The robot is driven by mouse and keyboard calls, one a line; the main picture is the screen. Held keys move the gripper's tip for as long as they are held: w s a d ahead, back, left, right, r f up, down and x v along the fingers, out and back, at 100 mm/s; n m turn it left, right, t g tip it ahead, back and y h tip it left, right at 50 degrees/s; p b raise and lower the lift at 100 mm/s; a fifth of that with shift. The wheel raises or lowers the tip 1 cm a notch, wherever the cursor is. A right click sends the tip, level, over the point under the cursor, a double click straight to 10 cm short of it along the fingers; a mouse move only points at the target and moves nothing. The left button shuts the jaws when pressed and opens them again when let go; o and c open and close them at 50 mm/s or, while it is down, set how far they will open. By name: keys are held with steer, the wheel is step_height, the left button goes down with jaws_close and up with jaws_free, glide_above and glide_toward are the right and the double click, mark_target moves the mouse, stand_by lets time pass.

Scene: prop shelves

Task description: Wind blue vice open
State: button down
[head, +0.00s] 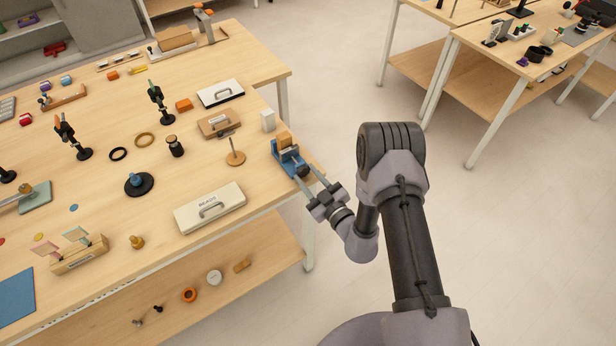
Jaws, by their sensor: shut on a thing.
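The blue vice (285,156) stands near the right edge of the wooden table, in the middle of the head view. A tan wooden block (284,140) sits at its jaws; whether the jaws press on it I cannot tell. My gripper (306,180) reaches in from the lower right, at the table's edge. Its fingers are shut on the dark handle (302,171) at the near end of the vice. The fingers hide part of the handle and the screw.
The wooden table (120,199) is crowded. A lower shelf (215,300) holds small parts. The floor to the right is clear.

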steer(key=shift+n, duration=0.9)
steer(key=c, duration=0.9)
jaws_free()
steer(key=shift+s+d, duration=0.1)
steer(key=shift+s, duration=0.05)
steer(key=p+v, duration=0.1)
steer(key=v, duration=1.6)
steer(key=shift+d+p, duration=0.1)
steer(key=shift+p, duration=0.3)
